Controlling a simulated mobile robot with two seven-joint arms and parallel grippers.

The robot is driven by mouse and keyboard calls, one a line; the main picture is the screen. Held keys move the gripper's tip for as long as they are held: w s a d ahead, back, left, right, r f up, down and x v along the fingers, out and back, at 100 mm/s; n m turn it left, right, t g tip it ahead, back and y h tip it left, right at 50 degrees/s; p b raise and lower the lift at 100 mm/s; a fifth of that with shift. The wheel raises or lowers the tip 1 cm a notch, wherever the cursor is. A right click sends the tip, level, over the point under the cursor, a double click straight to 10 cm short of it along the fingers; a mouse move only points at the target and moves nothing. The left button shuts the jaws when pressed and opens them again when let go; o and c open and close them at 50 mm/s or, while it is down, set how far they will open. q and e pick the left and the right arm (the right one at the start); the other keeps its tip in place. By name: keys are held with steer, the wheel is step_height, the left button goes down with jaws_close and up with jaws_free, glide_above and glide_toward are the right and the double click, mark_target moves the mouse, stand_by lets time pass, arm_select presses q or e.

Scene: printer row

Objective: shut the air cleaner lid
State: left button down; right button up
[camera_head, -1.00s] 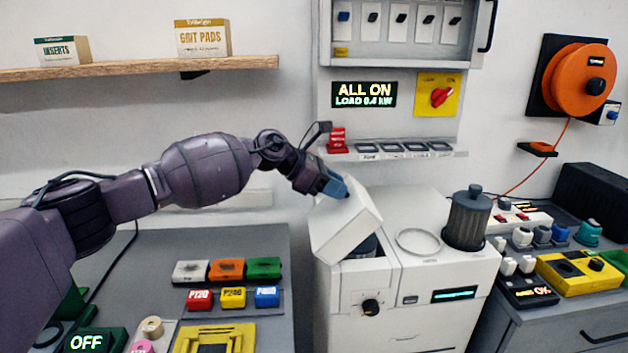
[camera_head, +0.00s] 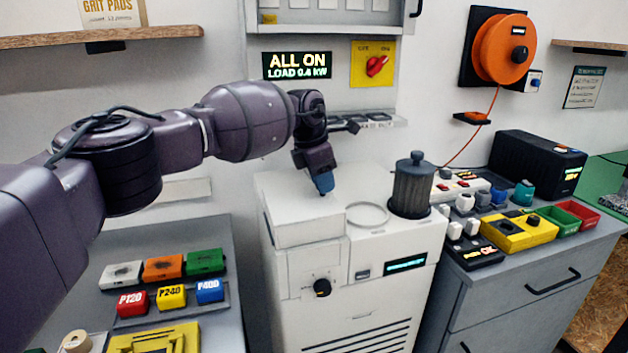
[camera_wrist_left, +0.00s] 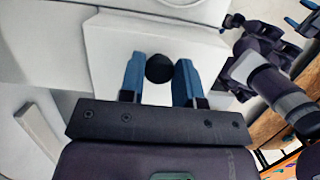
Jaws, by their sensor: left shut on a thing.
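The air cleaner (camera_head: 350,300) is a white cabinet with a black knob and a lit display on its front. Its white lid (camera_head: 303,235) lies level over the left part of the top, with no gap that I can see; it also shows in the left wrist view (camera_wrist_left: 112,45). My left gripper (camera_head: 324,188) points down at the lid's back part. Its blue fingers (camera_wrist_left: 160,80) are shut on a round black knob (camera_wrist_left: 159,68) on the lid. A purple arm with blue tips, probably my right, shows at the wrist view's right edge.
A dark ribbed filter (camera_head: 412,190) stands on the cleaner's right part, beside a pale ring (camera_head: 367,215). A grey bench with coloured blocks (camera_head: 163,268) is on the left. A crowded grey cabinet (camera_head: 540,275) is on the right. A switch panel hangs above.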

mark_target(315, 197)
arm_select(q)
steer(key=shift+d+f, duration=0.25)
steer(key=shift+f, duration=0.2)
arm_select(e)
steer(key=shift+w+f, duration=0.2)
steer(key=shift+w, duration=0.05)
steer(key=shift+w+r, duration=0.2)
arm_select(q)
steer(key=c, duration=1.2)
jaws_free()
steer(key=shift+c, duration=0.2)
steer(key=o, duration=0.4)
steer(key=shift+r, duration=0.3)
steer(key=v, duration=1)
steer(key=shift+r, duration=0.2)
arm_select(e)
steer(key=shift+s, duration=0.1)
